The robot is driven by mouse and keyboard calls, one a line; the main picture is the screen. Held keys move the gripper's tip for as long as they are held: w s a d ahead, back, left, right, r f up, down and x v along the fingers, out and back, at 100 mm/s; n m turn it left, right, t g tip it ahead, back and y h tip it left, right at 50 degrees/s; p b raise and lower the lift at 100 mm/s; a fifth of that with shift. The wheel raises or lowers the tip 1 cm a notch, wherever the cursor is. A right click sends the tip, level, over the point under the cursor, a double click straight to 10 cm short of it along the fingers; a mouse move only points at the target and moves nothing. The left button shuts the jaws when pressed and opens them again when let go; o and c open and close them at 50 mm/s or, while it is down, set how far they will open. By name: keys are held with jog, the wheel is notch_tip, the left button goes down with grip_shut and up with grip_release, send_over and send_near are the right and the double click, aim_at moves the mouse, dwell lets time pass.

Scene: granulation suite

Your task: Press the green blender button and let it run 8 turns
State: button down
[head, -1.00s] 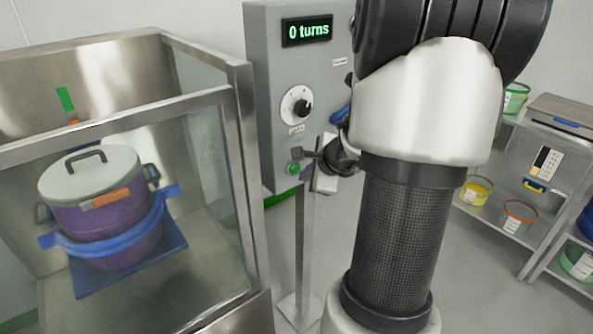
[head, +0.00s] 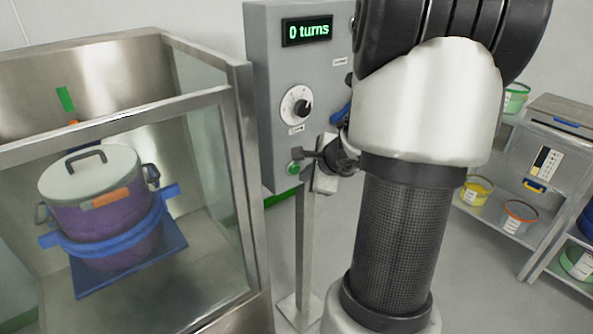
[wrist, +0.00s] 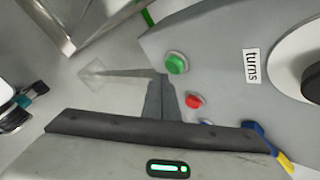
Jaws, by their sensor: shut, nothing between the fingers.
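The green button (head: 293,168) is at the lower left of the grey control box (head: 262,90). The box's display (head: 307,30) reads "0 turns". In the wrist view the green button (wrist: 177,63) stands clear of the fingertips, with a red button (wrist: 194,101) beside it. My gripper (head: 301,155) is shut and empty, its fingertips close to the green button; I cannot tell whether they touch. The shut fingers also show in the wrist view (wrist: 160,80). A purple drum (head: 110,215) with a pale lid sits in the glass-sided enclosure, held by a blue band.
A dial (head: 297,106) sits on the box above the green button. The metal enclosure frame (head: 238,150) stands close to the left. Shelves with tubs (head: 520,214) are at the right. My arm hides part of the box's right side.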

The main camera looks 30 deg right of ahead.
jog(key=shift+w, duration=0.15)
dwell(0.4)
jog(key=shift+w, duration=0.3)
